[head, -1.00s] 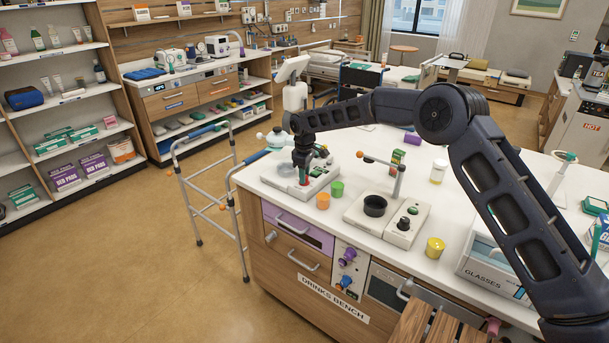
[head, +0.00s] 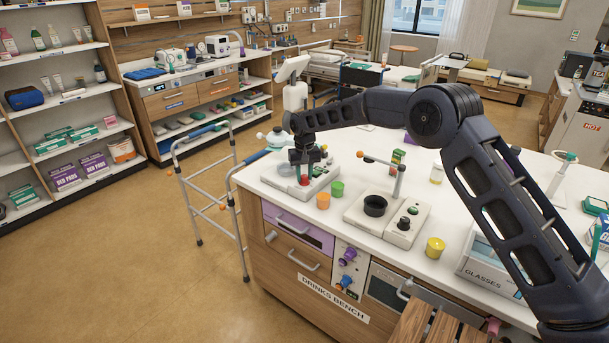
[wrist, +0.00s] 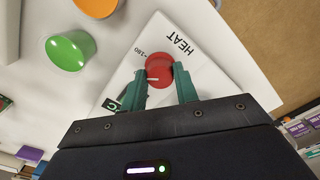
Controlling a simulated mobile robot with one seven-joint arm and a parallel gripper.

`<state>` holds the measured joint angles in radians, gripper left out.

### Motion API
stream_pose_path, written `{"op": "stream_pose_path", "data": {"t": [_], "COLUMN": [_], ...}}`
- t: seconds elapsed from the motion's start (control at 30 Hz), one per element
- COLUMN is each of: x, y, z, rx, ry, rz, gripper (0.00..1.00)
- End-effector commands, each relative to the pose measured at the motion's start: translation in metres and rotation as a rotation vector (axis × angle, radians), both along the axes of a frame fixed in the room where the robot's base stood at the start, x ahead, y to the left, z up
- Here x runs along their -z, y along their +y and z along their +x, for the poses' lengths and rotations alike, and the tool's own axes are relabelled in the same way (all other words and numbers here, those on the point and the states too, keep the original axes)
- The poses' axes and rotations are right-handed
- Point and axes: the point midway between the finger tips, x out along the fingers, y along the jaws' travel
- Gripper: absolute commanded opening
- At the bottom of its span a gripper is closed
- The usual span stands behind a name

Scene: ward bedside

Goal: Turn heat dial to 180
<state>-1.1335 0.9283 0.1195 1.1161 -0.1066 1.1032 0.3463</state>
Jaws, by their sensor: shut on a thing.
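The red heat dial (wrist: 159,68) sits on a white device panel printed HEAT, with a 180 mark beside the dial. In the wrist view, my gripper (wrist: 163,82) has its green fingers on either side of the dial, shut on it. A short pale line shows on the dial, away from the 180 mark; its exact reading is hard to tell. In the head view, the white device (head: 322,182) stands at the left end of the bench, with my gripper (head: 305,177) over it and the red dial partly hidden beneath.
An orange cup (head: 323,201) and a green cup (head: 337,188) stand just right of the device. A second white appliance (head: 400,232) with a black round dish is farther right, then a yellow cup (head: 435,247). A walking frame (head: 205,180) stands left of the bench.

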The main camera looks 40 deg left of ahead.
Motion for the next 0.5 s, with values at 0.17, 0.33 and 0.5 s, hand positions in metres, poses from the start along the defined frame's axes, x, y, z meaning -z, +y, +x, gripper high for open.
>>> {"op": "stream_pose_path", "data": {"t": [0.17,0.33,0.5], "x": [-0.0005,-0.0005,-0.0005], "y": [0.0009,0.0008,0.001], "z": [-0.0004,0.0003,-0.0002], "rx": [0.166,0.318,0.447], "ry": [-0.002,-0.002,-0.002], "rz": [0.002,0.002,0.002], "gripper": [0.07,0.07,0.07]}}
